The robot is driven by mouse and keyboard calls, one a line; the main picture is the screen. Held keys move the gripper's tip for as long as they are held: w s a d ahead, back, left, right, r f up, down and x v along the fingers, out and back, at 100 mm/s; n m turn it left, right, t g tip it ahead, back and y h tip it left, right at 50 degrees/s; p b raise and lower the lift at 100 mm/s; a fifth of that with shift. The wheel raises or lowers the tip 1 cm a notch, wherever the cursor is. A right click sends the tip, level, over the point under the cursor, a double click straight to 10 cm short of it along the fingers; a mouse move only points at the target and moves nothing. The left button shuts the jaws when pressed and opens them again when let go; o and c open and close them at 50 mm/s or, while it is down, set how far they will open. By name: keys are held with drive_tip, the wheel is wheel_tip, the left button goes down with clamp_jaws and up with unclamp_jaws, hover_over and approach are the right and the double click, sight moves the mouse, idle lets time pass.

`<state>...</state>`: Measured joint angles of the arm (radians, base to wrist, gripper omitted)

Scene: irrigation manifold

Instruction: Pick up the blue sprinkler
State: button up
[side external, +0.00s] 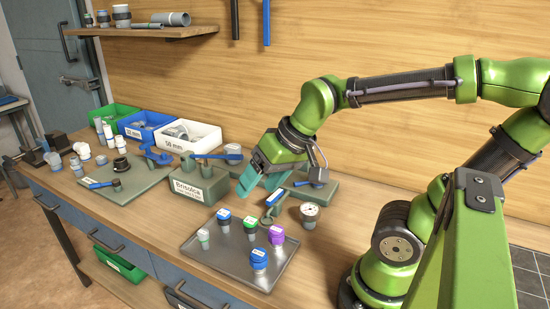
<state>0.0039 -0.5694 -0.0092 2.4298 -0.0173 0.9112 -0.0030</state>
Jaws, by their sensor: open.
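A short fitting with a bright blue cap (258,257), which looks like the blue sprinkler, stands upright near the front of the metal tray (217,263). My gripper (247,188) has teal fingers, is open, and hangs behind the tray, above and beyond the blue fitting. It touches none of the tray's fittings. The gap between its fingers is hard to see from here.
A grey-green box labelled Brisolca (200,188) stands left of my gripper. A white-topped gauge (309,213) stands right of the tray. Green, blue and white bins (190,140) line the back. The tray's front right corner is bare.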

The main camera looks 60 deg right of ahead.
sight(225, 222)
drive_tip(key=w+d+f+n+g+h, duration=0.1)
drive_tip(key=w+d+f+n+g, duration=0.15)
drive_tip(key=w, duration=0.55)
drive_tip(key=w+d+f+n+g+h, duration=0.1)
drive_tip(key=w+d+f+g, duration=0.25)
drive_tip(key=w, duration=0.45)
wheel_tip(225, 222, down, 11)
drive_tip(key=shift+s+d+r, duration=0.1)
wheel_tip(225, 222, down, 5)
drive_tip(key=shift+s+d+f, duration=0.1)
drive_tip(key=shift+s, duration=0.05)
